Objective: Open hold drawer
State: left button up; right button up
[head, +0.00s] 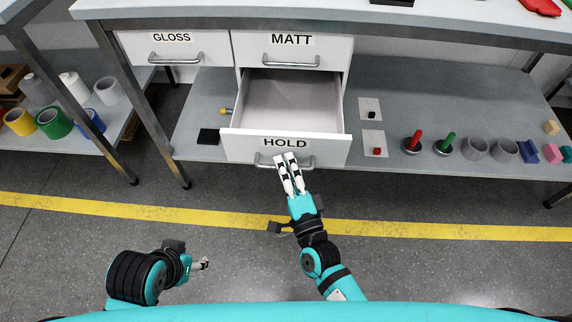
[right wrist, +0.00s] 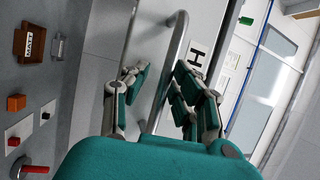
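The HOLD drawer (head: 286,147) is the lower white drawer, under the MATT drawer. It is pulled well out, and its visible inside is bare. Its grey bar handle (head: 262,161) is on the front; the handle (right wrist: 172,62) also runs between the fingers in the right wrist view. My right gripper (head: 286,162) is at this handle. Its fingers (right wrist: 160,88) stand apart on both sides of the bar, with gaps showing. My left gripper (head: 204,264) is low at the left, away from the drawers; its finger opening is too small to tell.
The GLOSS drawer (head: 174,48) and MATT drawer (head: 291,52) are shut. The lower shelf (head: 450,100) holds cups, red and green handled pieces and small blocks at the right. A side shelf with tape rolls (head: 53,122) stands left. The floor before the bench is clear.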

jog(key=shift+o, duration=0.3)
jog(key=shift+r, duration=0.15)
jog(key=shift+s, duration=0.1)
jog(key=v, duration=1.2)
jog(key=shift+a, duration=0.1)
